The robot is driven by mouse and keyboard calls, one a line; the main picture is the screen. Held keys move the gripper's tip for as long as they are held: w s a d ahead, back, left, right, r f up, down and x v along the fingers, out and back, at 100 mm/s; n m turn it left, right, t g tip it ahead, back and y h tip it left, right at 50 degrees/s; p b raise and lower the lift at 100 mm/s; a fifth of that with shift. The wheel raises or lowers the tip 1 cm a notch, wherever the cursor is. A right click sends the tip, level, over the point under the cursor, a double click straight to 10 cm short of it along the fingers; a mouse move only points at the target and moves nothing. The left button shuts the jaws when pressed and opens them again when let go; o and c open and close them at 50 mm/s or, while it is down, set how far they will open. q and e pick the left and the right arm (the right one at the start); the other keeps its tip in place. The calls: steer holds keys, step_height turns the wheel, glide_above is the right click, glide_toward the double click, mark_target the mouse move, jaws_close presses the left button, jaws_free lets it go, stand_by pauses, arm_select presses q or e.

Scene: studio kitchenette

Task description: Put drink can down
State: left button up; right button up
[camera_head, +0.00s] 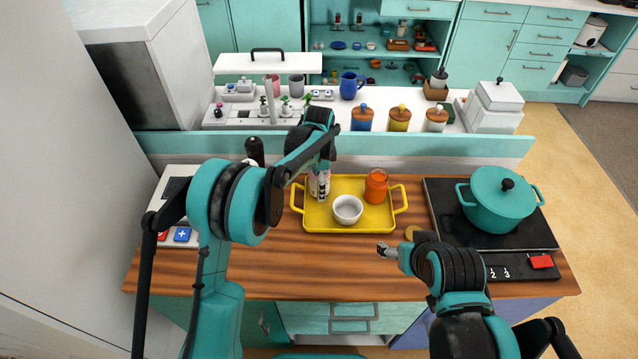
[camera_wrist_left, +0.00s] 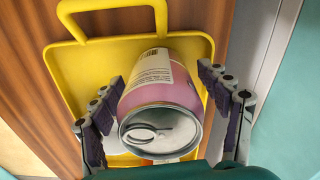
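The drink can (camera_head: 319,188) is pink and white and appears to stand upright on the left part of the yellow tray (camera_head: 290,195). In the left wrist view the can (camera_wrist_left: 160,98) shows its silver lid and pull tab towards me, with the tray (camera_wrist_left: 62,62) behind it. My left gripper (camera_wrist_left: 165,95) points down, with one finger on each side of the can. The fingers look spread, with a gap at the right side. The can's base is hidden. My right gripper (camera_head: 384,250) is over the counter's front, with no object visible in it; its finger opening is too small to judge.
A white bowl (camera_head: 347,209) and an orange jar (camera_head: 376,187) stand on the tray, right of the can. A teal pot (camera_head: 497,202) sits on the hob (camera_head: 435,205) at right. Bare wooden counter (camera_head: 290,265) lies in front of the tray.

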arm_select(q)
steer(key=shift+r, duration=0.15)
step_height(320, 180, up, 11)
steer(key=p, duration=0.4)
steer(key=shift+r, duration=0.6)
steer(key=s+a+r+n+t, duration=0.3)
steer(key=s+a+r+n, duration=0.4)
steer(key=s+a+r, duration=0.4)
steer(key=s+a+f+n+t, duration=0.2)
steer(key=s+a+f+n, duration=0.1)
steer(key=s, duration=0.6)
steer(key=s+a+f+n+t, duration=0.2)
steer(key=s+n, duration=0.4)
steer(key=s, duration=0.3)
steer(key=shift+a+f, duration=0.4)
steer(key=shift+a, duration=0.05)
